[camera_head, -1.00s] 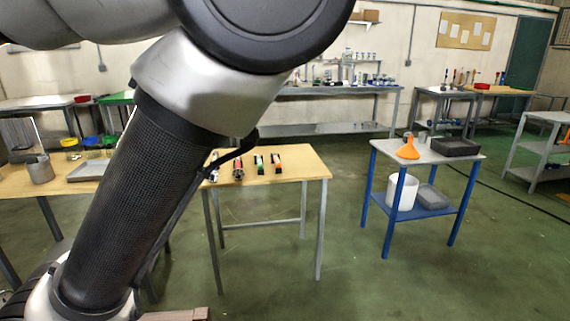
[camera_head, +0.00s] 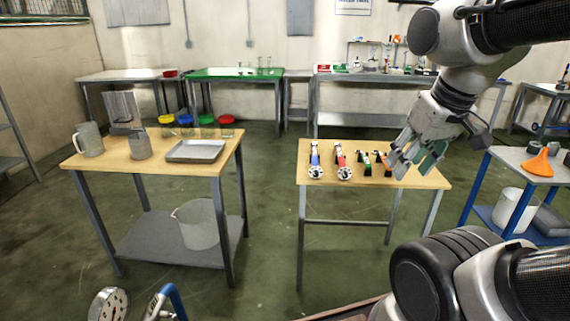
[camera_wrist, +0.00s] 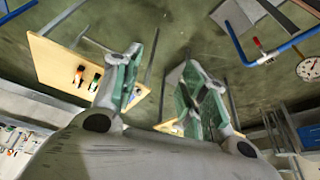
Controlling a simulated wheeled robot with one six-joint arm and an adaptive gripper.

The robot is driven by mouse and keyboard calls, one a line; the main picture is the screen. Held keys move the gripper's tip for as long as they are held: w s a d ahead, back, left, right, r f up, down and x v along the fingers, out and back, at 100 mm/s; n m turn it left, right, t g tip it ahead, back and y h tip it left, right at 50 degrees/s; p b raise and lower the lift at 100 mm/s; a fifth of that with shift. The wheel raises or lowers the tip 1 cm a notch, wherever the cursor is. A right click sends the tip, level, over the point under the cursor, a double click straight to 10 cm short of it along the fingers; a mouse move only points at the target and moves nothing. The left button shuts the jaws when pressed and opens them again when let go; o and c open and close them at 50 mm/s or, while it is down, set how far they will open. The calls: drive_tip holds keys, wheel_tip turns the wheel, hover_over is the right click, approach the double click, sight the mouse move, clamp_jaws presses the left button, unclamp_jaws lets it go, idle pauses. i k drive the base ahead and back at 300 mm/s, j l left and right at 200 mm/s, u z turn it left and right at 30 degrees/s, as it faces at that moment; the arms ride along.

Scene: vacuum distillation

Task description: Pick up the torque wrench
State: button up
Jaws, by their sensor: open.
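Several hand tools lie in a row on a wooden-topped table (camera_head: 430,181). They include a blue-handled tool (camera_head: 315,160), a red-handled tool (camera_head: 341,162) and smaller green-and-black tools at the right. The two longer tools have round metal heads at their near ends. I cannot tell for sure which is the torque wrench. My gripper (camera_head: 418,158) is over the table's right part, to the right of the tools, apart from them. In the wrist view my gripper (camera_wrist: 158,92) is open and empty, its green-padded fingers apart. The table (camera_wrist: 55,62) and two small tools show at the left.
A left table (camera_head: 105,158) holds a metal tray (camera_head: 196,150), jugs and colored-lid jars. Green floor separates the two tables. A blue-framed cart with an orange funnel (camera_head: 540,163) stands at the right. A pressure gauge (camera_head: 108,303) is in the near left.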

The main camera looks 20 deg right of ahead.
sight(315, 145)
drive_tip(key=i+z, duration=0.1)
drive_tip(key=z, duration=0.25)
drive_tip(key=i+l+u, duration=0.15)
drive_tip(key=i+l, duration=0.25)
drive_tip(key=i, duration=0.15)
drive_tip(key=i+l+u, duration=0.15)
drive_tip(key=i+l, duration=0.3)
drive_tip(key=i, duration=0.15)
